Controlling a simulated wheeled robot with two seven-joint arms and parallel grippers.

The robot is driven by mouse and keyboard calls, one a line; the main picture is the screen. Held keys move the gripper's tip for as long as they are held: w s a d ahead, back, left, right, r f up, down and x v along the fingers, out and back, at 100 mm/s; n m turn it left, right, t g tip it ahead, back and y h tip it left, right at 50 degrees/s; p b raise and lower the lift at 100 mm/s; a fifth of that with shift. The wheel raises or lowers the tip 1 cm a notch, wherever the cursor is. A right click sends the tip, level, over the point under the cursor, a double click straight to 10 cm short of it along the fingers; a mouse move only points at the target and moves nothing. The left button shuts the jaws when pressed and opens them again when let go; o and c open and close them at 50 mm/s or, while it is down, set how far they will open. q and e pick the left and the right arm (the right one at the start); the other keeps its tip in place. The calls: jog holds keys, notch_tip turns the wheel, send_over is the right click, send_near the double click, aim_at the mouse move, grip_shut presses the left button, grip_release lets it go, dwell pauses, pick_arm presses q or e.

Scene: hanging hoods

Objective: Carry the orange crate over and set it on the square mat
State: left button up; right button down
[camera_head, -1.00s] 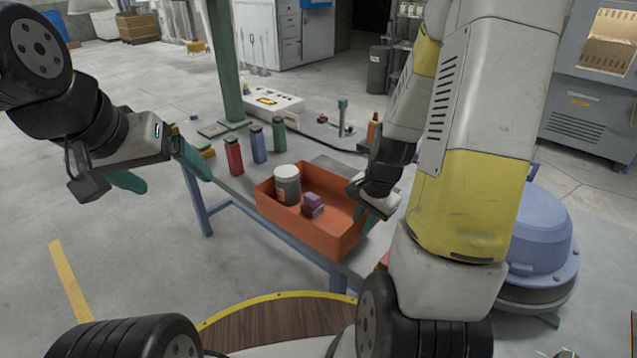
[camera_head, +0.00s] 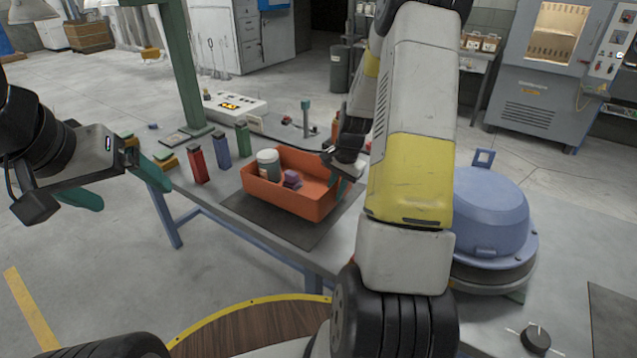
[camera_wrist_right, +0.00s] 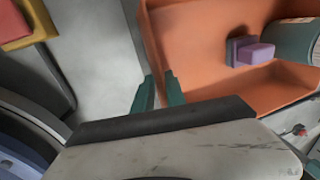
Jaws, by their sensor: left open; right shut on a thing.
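The orange crate (camera_head: 290,205) is at the middle of the work table in the head view. It holds a white-lidded jar (camera_head: 268,165) and purple blocks (camera_head: 291,180). My right gripper (camera_head: 342,178) is shut on the crate's right-hand wall; the right wrist view shows its green fingers (camera_wrist_right: 160,92) astride the crate's rim (camera_wrist_right: 151,40). A dark mat (camera_head: 300,236) shows below and in front of the crate; I cannot tell whether they touch. Another dark flat sheet (camera_head: 612,312) is partly in view at the right edge. My left gripper (camera_head: 120,184) is open and empty, left of the table.
Red (camera_head: 197,164), blue (camera_head: 221,150) and green (camera_head: 243,138) bottles stand left of the crate, near a green post (camera_head: 178,65). A white control box (camera_head: 236,106) is behind. A blue domed machine (camera_head: 490,215) is at the right, beyond my right arm.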

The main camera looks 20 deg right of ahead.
jog(key=shift+w+f, duration=0.1)
jog(key=shift+f, duration=1.6)
jog(key=c, duration=1.4)
grip_release()
jog(key=shift+c, duration=0.2)
notch_tip(320, 180, up, 12)
jog(key=s+d, duration=0.1)
jog(key=s, duration=0.1)
notch_tip(320, 180, up, 7)
jog(key=n+t, duration=0.1)
jog(key=n, duration=0.1)
send_over(336, 204)
jog(key=s+a, duration=0.3)
jog(key=s, duration=0.1)
jog(key=s+a+r+n+t, duration=0.1)
jog(key=s+a+r+n, duration=0.3)
jog(key=s, duration=0.5)
jog(key=s+a+r+n+t, duration=0.2)
jog(key=s+a+r+n, duration=0.3)
jog(key=s, duration=0.5)
notch_tip(336, 204, up, 3)
jog(key=shift+a+r+y, duration=0.1)
jog(key=shift+a+y, duration=0.3)
jog(key=shift+a, duration=0.6)
jog(key=shift+s, duration=0.1)
